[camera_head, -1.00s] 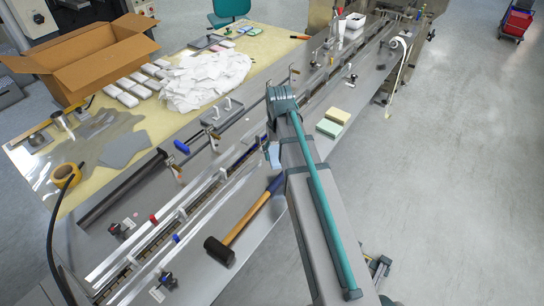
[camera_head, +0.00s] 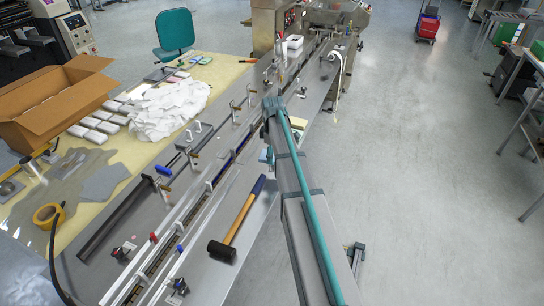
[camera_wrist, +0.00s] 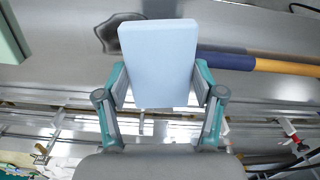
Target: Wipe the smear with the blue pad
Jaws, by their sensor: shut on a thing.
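In the wrist view my gripper (camera_wrist: 158,88) is shut on the light blue pad (camera_wrist: 158,50), with a finger at each side of it. The smear (camera_wrist: 112,32) is a dark grey patch with a darker edge on the grey metal surface. It shows beyond the pad to the upper left, and the pad hides part of it. I cannot tell whether the pad touches the surface. In the head view my arm hides the gripper, and I cannot make out the smear.
A hammer (camera_head: 239,219) with a blue and yellow handle lies on the machine deck, close to the smear in the wrist view. A green block (camera_wrist: 10,38) shows at left there. Guide rails (camera_head: 208,193) run along the deck. An open carton (camera_head: 55,100) stands at left.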

